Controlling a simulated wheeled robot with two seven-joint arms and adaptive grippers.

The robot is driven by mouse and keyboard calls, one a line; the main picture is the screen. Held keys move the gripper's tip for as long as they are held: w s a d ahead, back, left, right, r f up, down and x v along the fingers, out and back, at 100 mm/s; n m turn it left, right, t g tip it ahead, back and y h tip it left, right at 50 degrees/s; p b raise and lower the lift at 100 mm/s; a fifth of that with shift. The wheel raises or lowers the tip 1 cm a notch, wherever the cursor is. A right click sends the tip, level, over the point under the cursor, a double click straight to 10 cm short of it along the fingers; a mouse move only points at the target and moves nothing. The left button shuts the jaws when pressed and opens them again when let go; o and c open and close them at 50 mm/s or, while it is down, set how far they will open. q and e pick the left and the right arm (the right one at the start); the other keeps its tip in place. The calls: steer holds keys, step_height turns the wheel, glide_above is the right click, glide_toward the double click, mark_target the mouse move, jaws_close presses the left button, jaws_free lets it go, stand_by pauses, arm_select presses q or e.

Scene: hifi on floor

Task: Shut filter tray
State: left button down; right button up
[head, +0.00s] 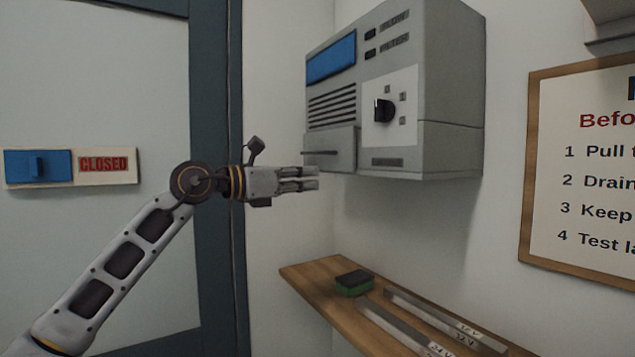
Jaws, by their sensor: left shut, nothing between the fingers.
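The filter tray (330,148) is the grey drawer front with a bar handle at the lower left of the grey wall unit (450,85). Its front stands out a little from the unit's face, so it looks partly pulled out. My left gripper (316,178) is shut and empty. It points right, just below the tray's handle in the picture; I cannot tell whether it touches the tray. My right gripper is not in view.
A wooden shelf (305,278) below holds a green and black sponge (354,282) and labelled metal strips (445,318). A framed notice (585,165) hangs at right. A door with a blue latch and CLOSED sign (103,164) is at left.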

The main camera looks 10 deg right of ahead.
arm_select(q)
steer(key=b+v, duration=0.1)
steer(key=v, duration=0.6)
steer(key=shift+a, duration=0.4)
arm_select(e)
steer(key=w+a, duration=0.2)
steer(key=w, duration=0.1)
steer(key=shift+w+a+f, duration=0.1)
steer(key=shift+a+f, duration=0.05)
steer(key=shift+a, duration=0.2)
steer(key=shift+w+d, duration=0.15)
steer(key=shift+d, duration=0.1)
